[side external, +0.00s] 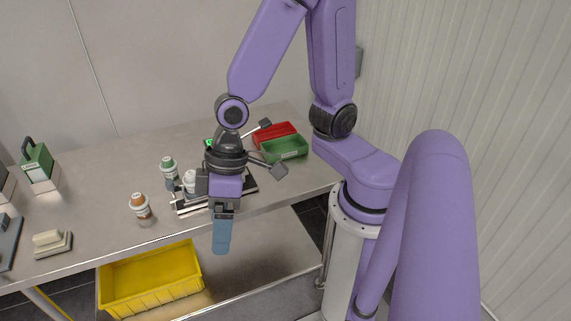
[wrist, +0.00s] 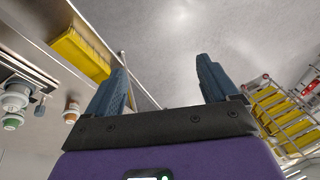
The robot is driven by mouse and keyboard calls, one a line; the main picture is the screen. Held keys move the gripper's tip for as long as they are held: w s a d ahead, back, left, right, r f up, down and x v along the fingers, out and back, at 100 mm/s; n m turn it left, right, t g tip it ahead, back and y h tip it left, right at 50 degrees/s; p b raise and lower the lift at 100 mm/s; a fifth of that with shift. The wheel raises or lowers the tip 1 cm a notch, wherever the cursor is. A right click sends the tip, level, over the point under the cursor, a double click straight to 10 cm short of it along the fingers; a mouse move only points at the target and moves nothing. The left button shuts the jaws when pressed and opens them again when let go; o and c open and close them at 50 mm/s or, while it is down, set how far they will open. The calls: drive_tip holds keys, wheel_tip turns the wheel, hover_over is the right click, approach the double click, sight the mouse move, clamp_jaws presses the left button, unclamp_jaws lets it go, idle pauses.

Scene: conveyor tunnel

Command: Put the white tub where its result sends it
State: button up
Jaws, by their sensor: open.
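A white tub (side external: 190,182) stands on a dark and white device (side external: 192,209) on the bench, partly hidden behind my wrist. A small green light (side external: 209,143) shows just behind my wrist; I cannot read any display. A green tray (side external: 290,147) and a red tray (side external: 265,139) lie side by side at the back right. My gripper (side external: 221,246) is open and empty, hanging past the bench's front edge, right of and nearer than the tub. In the wrist view the gripper's two fingers (wrist: 160,82) are wide apart with nothing between them.
A yellow bin (side external: 150,280) sits below the bench front. A pale block (side external: 50,242) and a green handled box (side external: 38,165) are at far left. Bare bench lies between.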

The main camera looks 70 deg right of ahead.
drive_tip(key=s+d+r+n+g+h, duration=0.1)
drive_tip(key=s+d+r+n, duration=0.2)
drive_tip(key=s+d, duration=0.2)
drive_tip(key=shift+d+n+h, duration=0.4)
drive_tip(key=shift+d, duration=0.45)
drive_tip(key=d, duration=0.2)
drive_tip(key=s+d+r+n+h, duration=0.1)
drive_tip(key=d, duration=0.1)
drive_tip(key=s+d+n+h, duration=0.1)
drive_tip(key=d, duration=0.1)
drive_tip(key=shift+s+d+r+t, duration=0.1)
drive_tip(key=shift+d+r+t, duration=0.2)
drive_tip(key=shift+r, duration=0.1)
drive_tip(key=shift+c, duration=0.4)
